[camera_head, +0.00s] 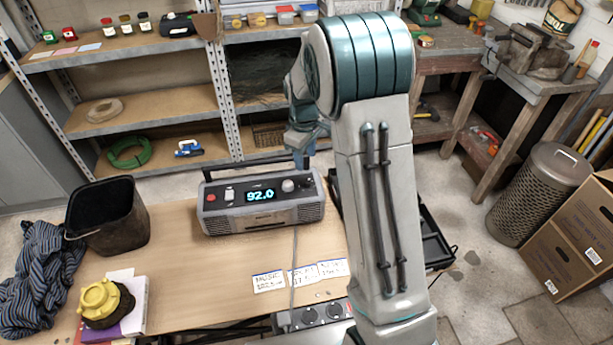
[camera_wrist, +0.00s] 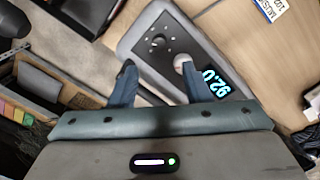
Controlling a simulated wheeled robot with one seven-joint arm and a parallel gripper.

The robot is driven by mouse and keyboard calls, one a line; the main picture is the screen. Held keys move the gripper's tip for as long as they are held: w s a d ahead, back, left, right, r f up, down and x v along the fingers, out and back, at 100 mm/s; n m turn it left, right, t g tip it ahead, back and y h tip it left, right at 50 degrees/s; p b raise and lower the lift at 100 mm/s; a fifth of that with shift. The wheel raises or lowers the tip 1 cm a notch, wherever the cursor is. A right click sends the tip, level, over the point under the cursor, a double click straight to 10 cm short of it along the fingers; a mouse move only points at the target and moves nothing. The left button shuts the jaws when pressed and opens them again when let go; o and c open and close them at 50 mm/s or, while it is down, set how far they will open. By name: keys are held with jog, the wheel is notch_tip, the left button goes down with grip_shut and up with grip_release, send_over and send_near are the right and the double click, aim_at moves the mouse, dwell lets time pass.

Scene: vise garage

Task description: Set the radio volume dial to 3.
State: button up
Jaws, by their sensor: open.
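The grey radio (camera_head: 262,213) stands on the wooden workbench, its lit display (camera_head: 261,195) reading 92.0. A pale round knob (camera_head: 288,185) sits right of the display; it also shows in the wrist view (camera_wrist: 181,61). In the wrist view a small dark dial (camera_wrist: 157,43) ringed by marks lies on the radio's top panel; its setting is too small to read. My gripper (camera_wrist: 157,68) is open and empty over the radio's edge. The dark dial lies beyond and between its fingertips. The right fingertip overlaps the pale knob in view; contact cannot be told.
Paper labels (camera_head: 298,277) lie in front of the radio on the workbench (camera_head: 185,250). A black bin (camera_head: 108,218), a striped cloth (camera_head: 40,275) and a yellow-capped object (camera_head: 103,302) are at the left. Shelves (camera_head: 150,100) stand behind. My arm covers the area right of the radio.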

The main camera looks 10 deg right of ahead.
aim_at(306, 181)
jog(key=f, duration=0.4)
jog(key=f+p, duration=0.1)
jog(key=f, duration=0.4)
jog(key=shift+w+d+f, duration=0.1)
jog(key=shift+w+d, duration=0.05)
jog(key=shift+d, duration=0.05)
grip_shut()
